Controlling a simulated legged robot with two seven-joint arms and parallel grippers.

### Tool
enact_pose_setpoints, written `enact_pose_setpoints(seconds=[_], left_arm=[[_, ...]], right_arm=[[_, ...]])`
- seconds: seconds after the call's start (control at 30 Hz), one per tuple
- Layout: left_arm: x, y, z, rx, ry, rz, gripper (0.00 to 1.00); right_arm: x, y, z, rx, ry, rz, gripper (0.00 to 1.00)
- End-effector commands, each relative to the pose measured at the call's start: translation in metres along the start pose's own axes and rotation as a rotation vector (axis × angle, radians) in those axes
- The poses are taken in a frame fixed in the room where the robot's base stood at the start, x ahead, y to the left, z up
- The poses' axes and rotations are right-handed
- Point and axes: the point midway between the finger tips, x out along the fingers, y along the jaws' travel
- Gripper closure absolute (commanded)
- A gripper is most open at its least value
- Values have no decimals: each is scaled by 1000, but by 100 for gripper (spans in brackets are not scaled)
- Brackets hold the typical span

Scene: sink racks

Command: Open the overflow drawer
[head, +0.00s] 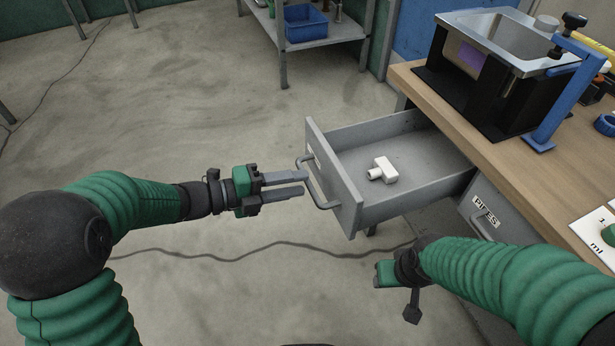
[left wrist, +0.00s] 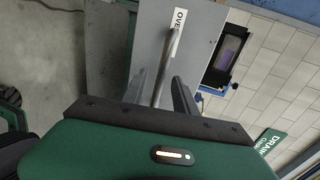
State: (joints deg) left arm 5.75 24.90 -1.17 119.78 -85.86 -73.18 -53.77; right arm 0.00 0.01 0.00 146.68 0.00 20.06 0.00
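The overflow drawer (head: 345,195) is pulled out from under the workbench, and its inside shows. Its label (left wrist: 180,19) reads "OVE" in the left wrist view; the rest is hidden. The drawer's bar handle (head: 318,190) is on the front face. My left gripper (head: 304,184) is at the handle, with its two fingers apart. In the left wrist view the handle (left wrist: 166,68) runs between the fingers, with gaps visible beside it. My right gripper (head: 398,278) is low beside the bench, away from the drawer; its fingers do not show clearly.
A white fitting (head: 383,170) lies inside the drawer. A closed drawer labelled "PIPES" (head: 487,215) is to the right. The wooden bench top (head: 505,165) carries a metal sink (head: 505,40) and a blue clamp stand (head: 560,100). The floor left of the drawer is mostly clear.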

Motion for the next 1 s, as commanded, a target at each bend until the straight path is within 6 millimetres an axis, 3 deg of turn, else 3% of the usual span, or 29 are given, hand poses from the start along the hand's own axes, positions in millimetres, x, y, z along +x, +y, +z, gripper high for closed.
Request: enact_pose_setpoints(seconds=[0.03, 0.2, 0.43, 0.6, 1.0], left_arm=[[-16, -6, 1, -2, -5, 1, 66], [-68, -5, 2, -3, -7, 1, 66], [-119, -2, 2, -1, -5, 1, 66], [-132, 1, 1, -1, -2, 1, 66], [-132, 1, 1, -1, -2, 1, 66]], right_arm=[[-11, 0, -3, 0, 0, 0, 51], [-28, 0, -7, 0, 0, 0, 51], [-40, 0, -10, 0, 0, 0, 51], [-42, 0, -10, 0, 0, 0, 51], [-41, 0, -10, 0, 0, 0, 51]])
